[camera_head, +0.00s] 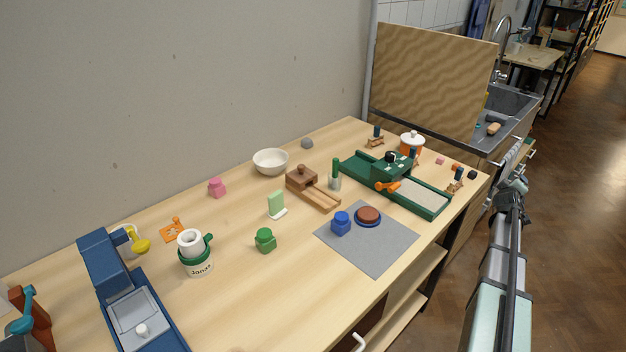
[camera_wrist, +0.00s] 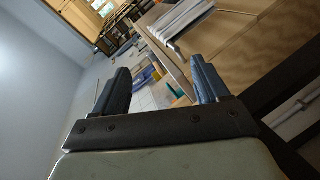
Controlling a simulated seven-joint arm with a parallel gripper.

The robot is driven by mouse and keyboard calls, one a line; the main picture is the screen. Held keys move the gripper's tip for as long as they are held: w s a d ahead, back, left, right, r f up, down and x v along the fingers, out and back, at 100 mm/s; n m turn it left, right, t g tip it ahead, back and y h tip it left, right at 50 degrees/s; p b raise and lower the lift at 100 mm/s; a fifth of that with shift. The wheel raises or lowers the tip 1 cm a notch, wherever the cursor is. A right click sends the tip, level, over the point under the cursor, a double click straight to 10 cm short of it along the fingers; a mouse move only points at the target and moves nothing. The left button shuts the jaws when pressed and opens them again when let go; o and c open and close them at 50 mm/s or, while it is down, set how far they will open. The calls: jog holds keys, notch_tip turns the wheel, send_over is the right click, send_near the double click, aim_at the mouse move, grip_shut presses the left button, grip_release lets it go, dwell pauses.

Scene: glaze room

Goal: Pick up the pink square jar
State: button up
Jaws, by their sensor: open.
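The pink square jar (camera_head: 217,188) stands upright near the back of the wooden table, close to the wall, left of the white bowl. It looks small and has a knob-like top. My gripper (camera_wrist: 162,88) shows in the wrist view with its two dark fingers spread apart and nothing between them. In the head view my arm is at the right, beyond the table's right front edge, far from the jar. The wrist view faces the room and does not show the jar.
Near the jar are a white bowl (camera_head: 271,161), an orange piece (camera_head: 173,230), a dark-green-banded mug (camera_head: 197,262) and a green jar (camera_head: 265,240). A blue jar (camera_head: 341,223) stands on a grey mat (camera_head: 372,254). A green machine (camera_head: 433,203) is at the right. Bare table surrounds the pink jar.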

jog(key=w+r+n+t, duration=0.1)
jog(key=w+r, duration=0.3)
jog(key=r, duration=0.4)
jog(key=w+a+r+n, duration=0.2)
jog(key=w+a+r, duration=0.1)
jog(key=w+a, duration=0.25)
jog(key=w+a+r+n+g+y, duration=0.1)
jog(key=w+a+n+y, duration=0.15)
jog(key=a, duration=1.05)
jog(key=w+a+n+g+y, duration=0.15)
jog(key=w+a, duration=0.25)
jog(key=a, duration=0.9)
jog(key=w+a+r+n+g+y, duration=0.1)
jog(key=w+a+n+y, duration=0.15)
jog(key=a, duration=1.05)
notch_tip(320, 180, up, 4)
jog(key=n+g+y, duration=0.3)
jog(key=n+g, duration=0.6)
jog(key=n, duration=0.5)
send_over(215, 180)
jog(key=f, duration=0.8)
jog(key=shift+s+a+f, duration=0.15)
jog(key=shift+s, duration=0.25)
jog(key=shift+w+d+f, duration=0.1)
jog(key=shift+w+f, duration=0.05)
jog(key=shift+f, duration=1.25)
jog(key=shift+w+d+f, duration=0.1)
jog(key=shift+f, duration=1.25)
jog(key=c, duration=1.2)
